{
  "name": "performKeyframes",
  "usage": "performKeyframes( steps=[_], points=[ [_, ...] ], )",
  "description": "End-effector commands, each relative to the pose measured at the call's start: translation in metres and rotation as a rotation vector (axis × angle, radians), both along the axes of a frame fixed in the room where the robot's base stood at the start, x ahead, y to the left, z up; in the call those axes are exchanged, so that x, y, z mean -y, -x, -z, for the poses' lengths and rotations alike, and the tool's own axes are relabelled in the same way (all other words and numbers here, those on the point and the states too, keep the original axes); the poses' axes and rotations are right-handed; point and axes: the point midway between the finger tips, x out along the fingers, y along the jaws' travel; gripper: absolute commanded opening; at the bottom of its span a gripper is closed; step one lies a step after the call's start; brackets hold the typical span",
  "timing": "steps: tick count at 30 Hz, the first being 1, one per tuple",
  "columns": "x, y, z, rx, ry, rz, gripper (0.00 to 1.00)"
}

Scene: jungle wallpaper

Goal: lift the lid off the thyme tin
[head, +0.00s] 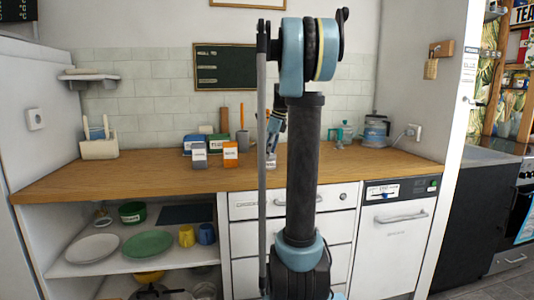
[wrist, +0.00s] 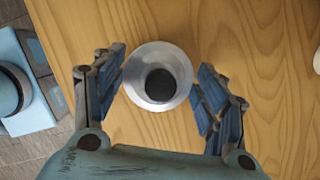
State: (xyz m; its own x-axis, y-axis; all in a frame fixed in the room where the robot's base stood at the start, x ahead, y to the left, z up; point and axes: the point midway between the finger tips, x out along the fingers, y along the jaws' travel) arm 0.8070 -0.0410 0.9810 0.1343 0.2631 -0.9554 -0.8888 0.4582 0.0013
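In the wrist view a round silver top with a dark disc at its middle (wrist: 160,77) lies between the fingers of my gripper (wrist: 160,84). The fingers are spread, one on each side, with gaps to the rim. In the head view my gripper (head: 272,142) points down over a small pale canister (head: 271,161) on the wooden counter, partly hidden by my arm. I cannot read its label, so I cannot tell for sure that it is the thyme tin. A grey tin (head: 199,156) and an orange tin (head: 230,154) with white labels stand to its left.
Blue tins (head: 190,142) and a grey mug (head: 243,139) stand behind. A kettle (head: 376,131) and a teal item (head: 343,133) are at the right. A cream holder (head: 99,149) is at the left. The counter's (head: 130,178) front left is clear.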

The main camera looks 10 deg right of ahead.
Motion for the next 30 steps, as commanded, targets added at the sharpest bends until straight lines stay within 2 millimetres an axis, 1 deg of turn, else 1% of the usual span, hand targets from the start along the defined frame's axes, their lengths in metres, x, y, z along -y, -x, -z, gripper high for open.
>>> performKeyframes(
  steps=[1, 4, 5, 11, 30],
  points=[
    [0.0, 0.0, 0.001, 0.001, 0.0, 0.0, 0.57],
    [0.0, 0.0, 0.001, 0.001, 0.0, 0.0, 0.34],
    [0.0, 0.0, 0.001, 0.001, 0.0, 0.0, 0.33],
    [0.0, -0.001, -0.001, 0.002, 0.001, 0.001, 0.33],
    [0.0, 0.0, -0.019, 0.001, 0.0, 0.0, 0.33]
  ],
)
